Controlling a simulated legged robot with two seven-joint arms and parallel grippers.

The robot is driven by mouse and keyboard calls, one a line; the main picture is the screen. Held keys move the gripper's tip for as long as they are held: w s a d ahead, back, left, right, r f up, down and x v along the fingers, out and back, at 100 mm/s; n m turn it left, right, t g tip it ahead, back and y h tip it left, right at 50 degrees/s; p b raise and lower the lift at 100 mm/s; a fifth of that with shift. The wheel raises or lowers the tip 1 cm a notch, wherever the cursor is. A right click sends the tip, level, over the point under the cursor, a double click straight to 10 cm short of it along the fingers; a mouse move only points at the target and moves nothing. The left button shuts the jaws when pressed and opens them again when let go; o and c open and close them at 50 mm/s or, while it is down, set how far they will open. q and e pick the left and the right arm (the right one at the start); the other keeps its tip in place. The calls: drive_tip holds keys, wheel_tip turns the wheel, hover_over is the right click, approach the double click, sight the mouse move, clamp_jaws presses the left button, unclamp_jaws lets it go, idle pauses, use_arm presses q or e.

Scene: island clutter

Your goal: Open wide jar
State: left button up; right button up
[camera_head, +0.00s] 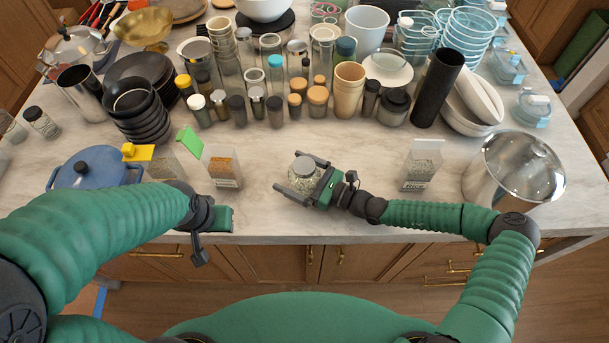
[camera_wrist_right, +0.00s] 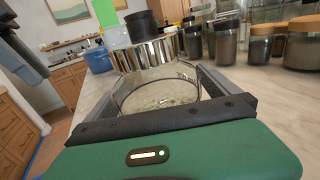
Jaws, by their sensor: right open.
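The wide jar (camera_head: 304,168) is a short clear glass jar with a round metal lid, upright near the counter's front edge. Its contents look pale. My right gripper (camera_head: 289,172) is open, with one finger on each side of the jar. The jar also shows between the fingers in the right wrist view (camera_wrist_right: 160,93), with its shiny lid (camera_wrist_right: 152,54) on top. Whether the fingers touch the glass is unclear. My left gripper (camera_head: 217,219) is low at the counter's front edge, left of the jar and apart from it; its fingers are not clearly visible.
A container with orange contents (camera_head: 223,168) stands left of the jar, and a rice container (camera_head: 421,168) stands to its right. A blue pot (camera_head: 88,172) and a large steel pot (camera_head: 513,170) flank the area. Several jars and cups crowd behind; bare counter surrounds the jar.

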sight(294, 165)
drive_tip(key=shift+w+a, duration=0.1)
drive_tip(key=c, duration=1.6)
drive_tip(key=shift+r, duration=0.1)
drive_tip(key=shift+r, duration=0.55)
wheel_tip(294, 165, up, 2)
drive_tip(key=shift+r, duration=0.2)
drive_tip(key=s+d, duration=0.1)
drive_tip(key=s, duration=0.4)
drive_tip(key=s+d+r, duration=0.1)
drive_tip(key=s+d, duration=0.1)
drive_tip(key=s, duration=0.3)
drive_tip(key=s+d, duration=0.1)
drive_tip(key=s, duration=0.4)
drive_tip(key=shift+s+d+r, duration=0.2)
drive_tip(key=shift+s+d, duration=0.05)
drive_tip(key=o, duration=1.1)
drive_tip(key=c, duration=1.5)
